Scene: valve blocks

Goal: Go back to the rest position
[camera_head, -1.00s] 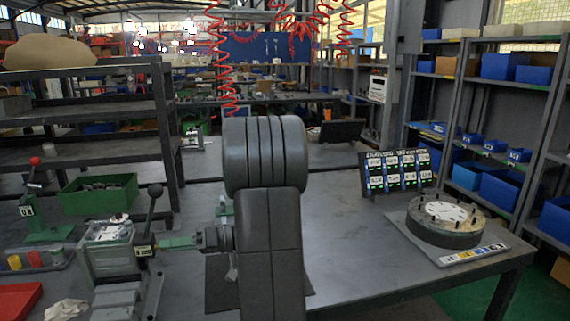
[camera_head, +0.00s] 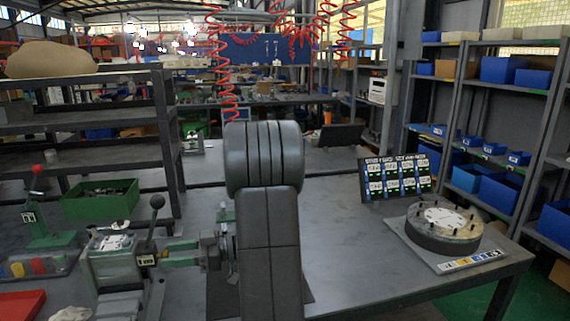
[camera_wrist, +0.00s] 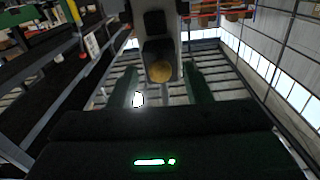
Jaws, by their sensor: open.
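My gripper (camera_head: 168,253) is to the left of my dark arm in the head view, with green fingers pointing left. In the wrist view its two green fingers (camera_wrist: 160,92) stand apart, one on each side. It looks open and nothing shows held between them. Beyond the fingers is a dark block with a round bronze face (camera_wrist: 160,71); I cannot tell what it is. The fingers overlap the right side of a lever fixture (camera_head: 112,262) in the head view; I cannot tell whether they touch. My arm hides part of the table behind it.
A black-knobbed lever (camera_head: 156,202) stands beside the gripper. A green bin (camera_head: 100,203) and a red tray (camera_head: 20,304) are on the left. A round fixture (camera_head: 443,230) and a labelled board (camera_head: 397,177) stand on the right of the table (camera_head: 345,240). Bare tabletop lies between.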

